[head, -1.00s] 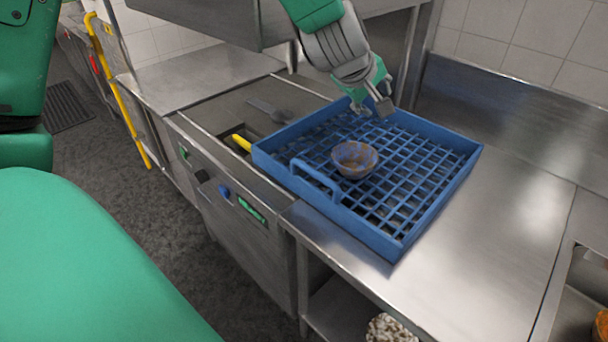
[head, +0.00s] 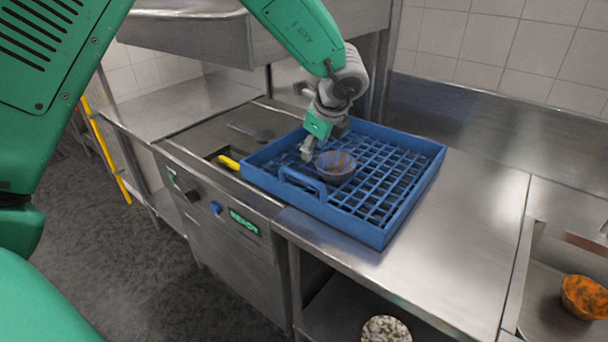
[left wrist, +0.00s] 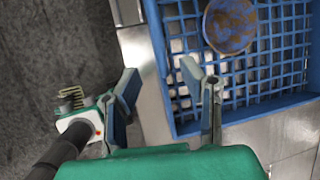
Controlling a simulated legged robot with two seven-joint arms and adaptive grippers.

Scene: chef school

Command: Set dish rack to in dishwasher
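The blue dish rack (head: 385,222) rests mostly on the steel counter, with its left end overlapping the dishwasher (head: 225,240). A soiled bowl (head: 335,167) sits in the rack; the bowl also shows in the left wrist view (left wrist: 230,25). The dishwasher's hood (head: 195,30) is raised, and its display glows green. My left gripper (head: 308,152) is over the left part of the rack, beside the bowl and near the rack's raised handle (head: 300,181). In the left wrist view its fingers (left wrist: 160,82) are apart, with the rack wall (left wrist: 157,45) seen between them. My right gripper is out of view.
A yellow-handled utensil (head: 229,162) lies at the dishwasher opening, left of the rack. The counter (head: 460,215) right of the rack is clear. A sink (head: 555,290) with an orange-stained bowl (head: 585,297) is at the far right. A speckled round item (head: 386,329) is on the shelf below.

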